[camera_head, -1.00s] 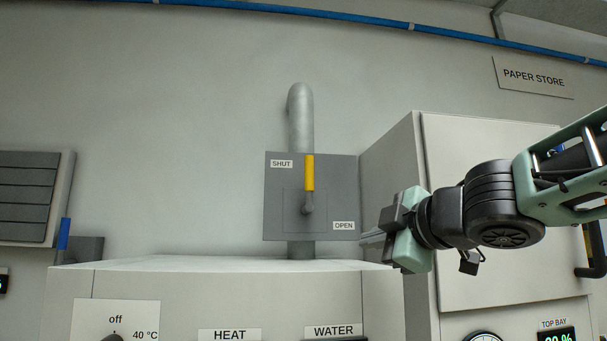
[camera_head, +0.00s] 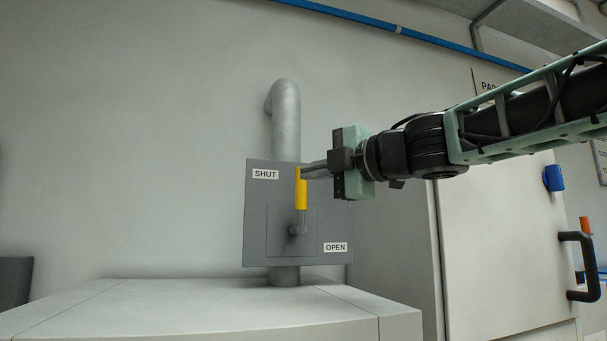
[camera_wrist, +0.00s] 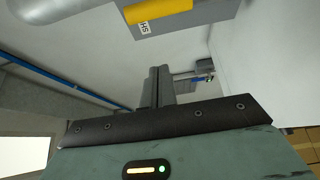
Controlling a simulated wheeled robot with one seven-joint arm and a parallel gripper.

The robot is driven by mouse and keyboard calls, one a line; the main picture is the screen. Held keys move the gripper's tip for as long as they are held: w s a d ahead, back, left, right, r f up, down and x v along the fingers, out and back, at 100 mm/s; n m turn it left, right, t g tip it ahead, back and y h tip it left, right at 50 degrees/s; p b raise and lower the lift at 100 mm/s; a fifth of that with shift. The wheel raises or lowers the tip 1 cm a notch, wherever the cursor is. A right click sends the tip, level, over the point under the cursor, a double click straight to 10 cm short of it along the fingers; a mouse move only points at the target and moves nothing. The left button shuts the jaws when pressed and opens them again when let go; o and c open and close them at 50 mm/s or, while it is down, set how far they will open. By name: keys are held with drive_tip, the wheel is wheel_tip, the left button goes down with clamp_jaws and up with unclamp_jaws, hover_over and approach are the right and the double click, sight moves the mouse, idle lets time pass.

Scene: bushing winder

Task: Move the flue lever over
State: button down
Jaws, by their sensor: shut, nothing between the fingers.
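The flue lever (camera_head: 301,192) has a yellow grip and a grey pivot below it. It stands upright on a grey plate (camera_head: 258,220) marked SHUT at upper left and OPEN at lower right. My gripper (camera_head: 306,172) is shut and empty, with its fingertips at the upper right side of the yellow grip. I cannot tell whether they touch it. In the wrist view the yellow grip (camera_wrist: 160,14) shows at the top, beyond the shut fingers (camera_wrist: 158,72).
A grey flue pipe (camera_head: 285,120) rises behind the plate. A white cabinet top (camera_head: 200,305) lies below it. A tall white cabinet (camera_head: 490,250) with a black handle (camera_head: 578,265) stands at right. A blue pipe (camera_head: 350,20) runs along the wall above.

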sight(297, 204)
drive_tip(key=w+a+p, duration=0.2)
drive_tip(key=w+p, duration=0.1)
drive_tip(key=w, duration=0.5)
drive_tip(key=shift+a, duration=0.4)
drive_tip(key=shift+f, duration=0.15)
drive_tip(key=shift+d+m+b, duration=0.2)
drive_tip(key=shift+m+b, duration=0.3)
